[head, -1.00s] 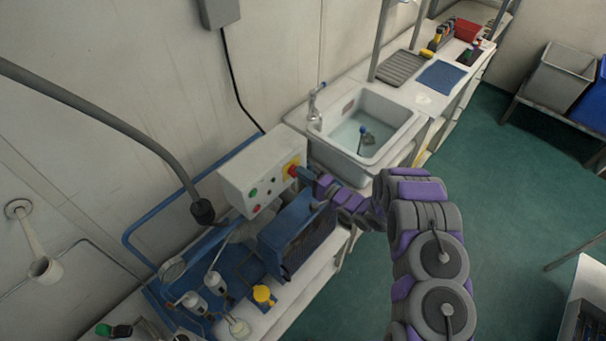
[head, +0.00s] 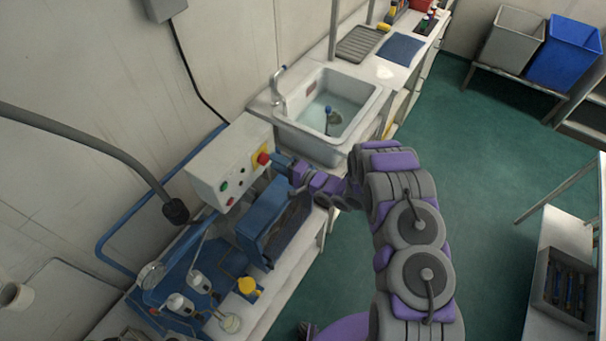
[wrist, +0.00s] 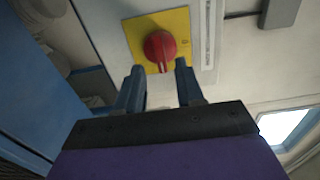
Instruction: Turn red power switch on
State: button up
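The red power switch (wrist: 160,47) is a round red knob with a raised grip on a yellow plate (wrist: 181,20) in the wrist view. In the head view the red switch (head: 263,158) sits at the right end of the pale control box (head: 226,170). My gripper (wrist: 157,72) is open, with its two blue fingers apart. Its fingertips are just below the knob in the wrist view, one toward each side, and nothing is between them. In the head view my gripper (head: 281,165) is close to the switch, at its right. Contact with the knob cannot be told.
Blue panel machinery (head: 262,220) stands under the box. A sink (head: 330,110) with water is beside it on the counter. A grey hose (head: 90,130) hangs at left. Green floor (head: 490,150) is open at right, before the grey and blue bins (head: 563,52).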

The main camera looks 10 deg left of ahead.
jog(key=b+v, duration=0.1)
jog(key=v, duration=1.5)
jog(key=shift+w, duration=0.1)
jog(key=shift+d, duration=0.1)
